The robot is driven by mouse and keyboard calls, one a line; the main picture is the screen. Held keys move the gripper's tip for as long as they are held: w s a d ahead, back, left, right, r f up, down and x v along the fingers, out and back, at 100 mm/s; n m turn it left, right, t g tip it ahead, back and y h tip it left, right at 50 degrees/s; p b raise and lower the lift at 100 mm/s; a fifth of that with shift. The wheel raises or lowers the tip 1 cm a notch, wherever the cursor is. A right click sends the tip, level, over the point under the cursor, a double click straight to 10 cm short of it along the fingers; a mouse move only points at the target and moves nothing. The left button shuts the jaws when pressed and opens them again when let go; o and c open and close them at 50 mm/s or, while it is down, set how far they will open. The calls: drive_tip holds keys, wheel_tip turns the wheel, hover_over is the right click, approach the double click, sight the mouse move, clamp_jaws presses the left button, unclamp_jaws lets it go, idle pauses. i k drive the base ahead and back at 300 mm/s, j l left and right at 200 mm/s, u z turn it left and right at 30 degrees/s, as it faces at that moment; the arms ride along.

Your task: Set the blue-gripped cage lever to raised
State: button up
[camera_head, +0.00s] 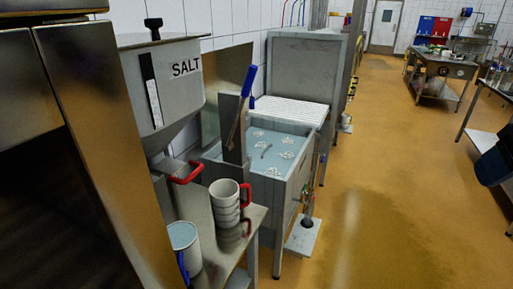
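The lever with the blue grip (248,81) stands near the middle left of the head view. Its grip points up and leans slightly right, and its thin metal rod runs down along a grey upright plate (236,150). The plate stands at the near left side of a steel vat (272,190). The vat holds pale blue liquid with several white clumps. I cannot make out a cage or how the lever links to one. My gripper is not in view.
A salt hopper (165,85) with a red-handled outlet (185,172) stands left of the lever. Stacked white moulds (225,200) and a bucket (184,240) are below it. A large metal body fills the left edge. Open floor (400,190) lies right of the vat.

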sight(252, 69)
drive_tip(key=i+l+u, duration=0.6)
drive_tip(key=i+l, duration=0.3)
